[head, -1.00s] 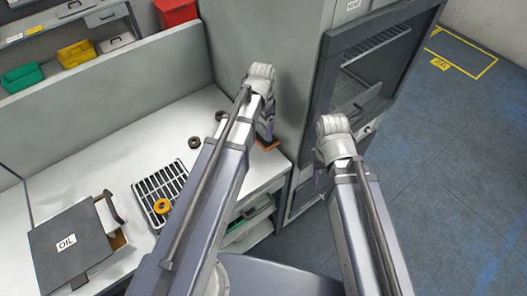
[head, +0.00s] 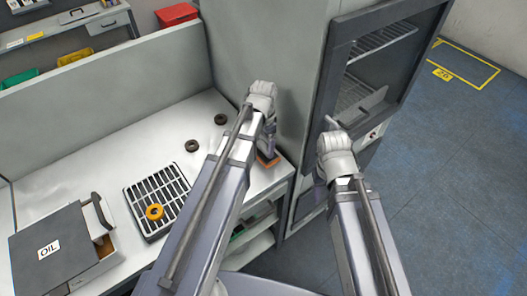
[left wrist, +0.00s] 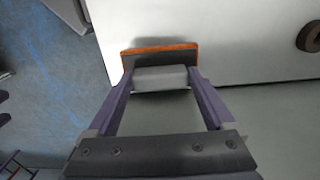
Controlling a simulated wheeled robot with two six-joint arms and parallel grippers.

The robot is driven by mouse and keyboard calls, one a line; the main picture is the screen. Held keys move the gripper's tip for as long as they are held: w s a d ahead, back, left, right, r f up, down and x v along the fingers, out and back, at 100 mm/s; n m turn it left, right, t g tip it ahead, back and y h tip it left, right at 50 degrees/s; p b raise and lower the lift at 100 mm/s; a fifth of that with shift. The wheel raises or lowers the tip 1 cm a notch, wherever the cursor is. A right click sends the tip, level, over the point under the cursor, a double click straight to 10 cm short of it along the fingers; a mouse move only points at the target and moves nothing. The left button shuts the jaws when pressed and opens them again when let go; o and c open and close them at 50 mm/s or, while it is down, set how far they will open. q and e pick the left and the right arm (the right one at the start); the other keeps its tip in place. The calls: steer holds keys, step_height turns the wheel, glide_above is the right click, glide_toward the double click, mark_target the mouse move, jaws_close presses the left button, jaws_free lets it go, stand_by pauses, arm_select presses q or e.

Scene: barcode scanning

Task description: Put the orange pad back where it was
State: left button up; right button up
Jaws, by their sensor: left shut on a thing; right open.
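The orange pad (head: 268,160) is at the right end of the white worktop, close to the cabinet's side. My left gripper (head: 267,148) is above it. In the left wrist view, the gripper (left wrist: 162,78) is shut on the grey block-like back of the orange pad (left wrist: 160,49), and the pad's orange edge shows beyond the fingertips. The pad is over the worktop's edge area, and I cannot tell whether it touches the surface. My right gripper (head: 319,188) is open and empty in front of the grey cabinet, with its fingers partly hidden by the arm.
The grey cabinet (head: 272,50) with an open dark shelf bay stands at the right.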

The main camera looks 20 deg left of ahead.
mark_target(264, 146)
arm_select(q)
steer(key=shift+f+b, duration=0.85)
steer(key=shift+f, duration=0.45)
steer(key=shift+f, duration=0.2)
steer(key=o, duration=0.9)
steer(key=shift+r, duration=0.2)
step_height(264, 146, up, 12)
steer(key=p, duration=1.2)
steer(key=s+d+n, duration=0.1)
steer(key=s+d, duration=0.2)
steer(key=s, duration=0.1)
steer(key=s+d+n, duration=0.1)
steer(key=s+d, duration=0.3)
steer(key=s, duration=0.1)
steer(key=s+d+n+y, duration=0.1)
steer(key=s+d, duration=0.2)
steer(key=s, duration=0.2)
steer(key=shift+d+n, duration=0.3)
steer(key=shift+n, duration=0.1)
